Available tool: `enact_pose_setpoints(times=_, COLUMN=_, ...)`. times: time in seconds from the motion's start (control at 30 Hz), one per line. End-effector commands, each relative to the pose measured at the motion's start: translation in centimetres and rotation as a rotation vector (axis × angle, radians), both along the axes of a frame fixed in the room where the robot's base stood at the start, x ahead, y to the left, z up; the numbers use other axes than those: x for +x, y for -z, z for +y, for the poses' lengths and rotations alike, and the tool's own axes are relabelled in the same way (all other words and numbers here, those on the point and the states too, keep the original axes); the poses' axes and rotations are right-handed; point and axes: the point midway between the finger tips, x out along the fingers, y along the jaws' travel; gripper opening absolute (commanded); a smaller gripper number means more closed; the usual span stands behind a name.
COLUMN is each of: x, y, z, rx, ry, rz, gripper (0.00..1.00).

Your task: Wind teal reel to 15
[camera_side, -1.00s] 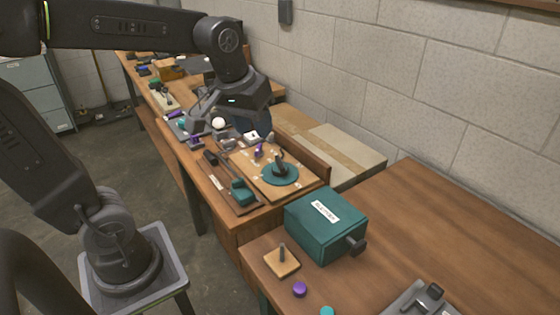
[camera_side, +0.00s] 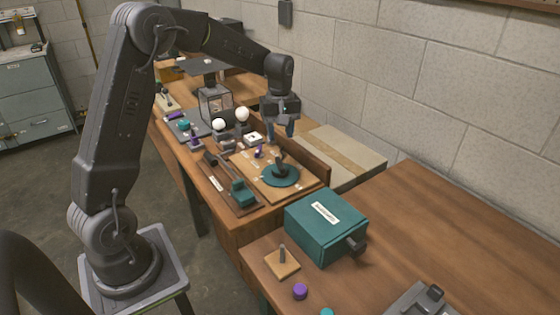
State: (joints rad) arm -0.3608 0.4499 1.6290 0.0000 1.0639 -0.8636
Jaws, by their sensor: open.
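The teal reel (camera_side: 288,178) is a flat round disc with a dark upright handle (camera_side: 281,165). It lies on a light wooden board (camera_side: 262,187) on the far bench. Small pale marks show on the board around it, too small to read. My gripper (camera_side: 283,132) points down above the back of the board, up and behind the reel handle. Its fingers are apart, and nothing shows between them. It does not appear to touch the reel.
A teal box (camera_side: 326,232) with a label and dark knob stands on the near bench. A teal block (camera_side: 242,193) sits on a dark tray left of the board. White bulbs (camera_side: 242,115) stand behind. A low wooden wall (camera_side: 318,166) edges the board's right side.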

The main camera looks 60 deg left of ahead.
Motion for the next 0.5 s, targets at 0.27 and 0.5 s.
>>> enact_pose_setpoints(times=0.27, x=-0.1, y=5.9, z=-0.1, rx=-0.002, ry=0.002, rz=0.004, gripper=0.41)
enact_pose_setpoints(times=0.5, x=0.0, y=9.0, z=-0.1, rx=-0.001, ry=0.002, rz=0.001, gripper=0.41)
